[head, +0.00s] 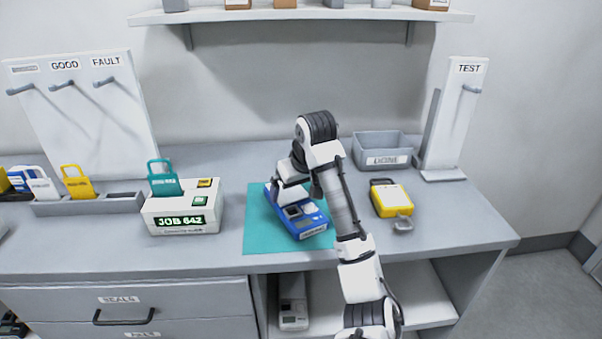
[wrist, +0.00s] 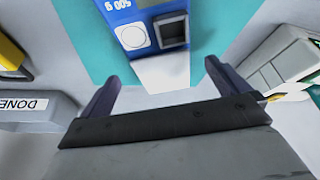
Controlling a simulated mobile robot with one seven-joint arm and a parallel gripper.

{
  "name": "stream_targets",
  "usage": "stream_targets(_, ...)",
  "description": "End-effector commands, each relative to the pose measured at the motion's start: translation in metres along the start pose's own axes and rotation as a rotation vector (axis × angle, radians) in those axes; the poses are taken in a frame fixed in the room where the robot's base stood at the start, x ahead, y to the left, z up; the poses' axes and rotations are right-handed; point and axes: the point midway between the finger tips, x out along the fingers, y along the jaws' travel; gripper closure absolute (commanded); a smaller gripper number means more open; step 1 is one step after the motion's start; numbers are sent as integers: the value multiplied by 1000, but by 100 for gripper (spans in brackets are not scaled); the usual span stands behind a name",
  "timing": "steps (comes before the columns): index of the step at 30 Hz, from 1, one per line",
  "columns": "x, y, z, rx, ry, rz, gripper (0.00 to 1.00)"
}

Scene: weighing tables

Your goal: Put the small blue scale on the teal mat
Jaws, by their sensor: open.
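The small blue scale (head: 305,221) lies on the teal mat (head: 260,235), turned at a slant, with its label side toward the front edge. My arm hides part of its back. In the wrist view the blue scale (wrist: 122,14) shows a "500 g" marking, a round white button and a dark square, with teal mat (wrist: 92,45) on both sides. My gripper (wrist: 162,85) is open, its two fingers apart just short of the scale, with no blue part between them. In the head view my gripper (head: 288,192) is over the scale's back left part.
A white JOB 642 box (head: 182,223) with a teal tag stands left of the mat. A yellow device (head: 391,199) is at the right. A grey bin (head: 384,147) and a TEST board (head: 458,115) stand behind it. The front right tabletop is clear.

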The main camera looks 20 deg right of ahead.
Motion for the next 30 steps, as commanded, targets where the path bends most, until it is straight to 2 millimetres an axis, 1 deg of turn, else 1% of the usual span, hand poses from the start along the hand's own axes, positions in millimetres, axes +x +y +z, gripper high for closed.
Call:
stream_targets(1,-17,3,-1,0,2,8,0)
stream_targets(3,-30,2,-1,0,2,7,0)
stream_targets(6,-45,2,0,0,1,5,0)
stream_targets(9,-56,0,0,-1,0,3,0)
stream_targets(13,-63,0,0,0,-1,1,0)
stream_targets(20,-64,0,0,0,-1,0,0)
stream_targets(22,-62,-6,-4,-9,12,-3,0)
stream_targets(23,-60,-11,-9,-19,26,-6,0)
stream_targets(25,-55,-35,-27,-58,85,-15,0)
stream_targets(26,-52,-50,-38,-82,123,-24,0)
stream_targets(27,-50,-75,-55,-119,187,-37,0)
stream_targets(29,-48,-123,-83,-182,305,-67,0)
stream_targets(30,-50,-160,-100,-227,395,-92,0)
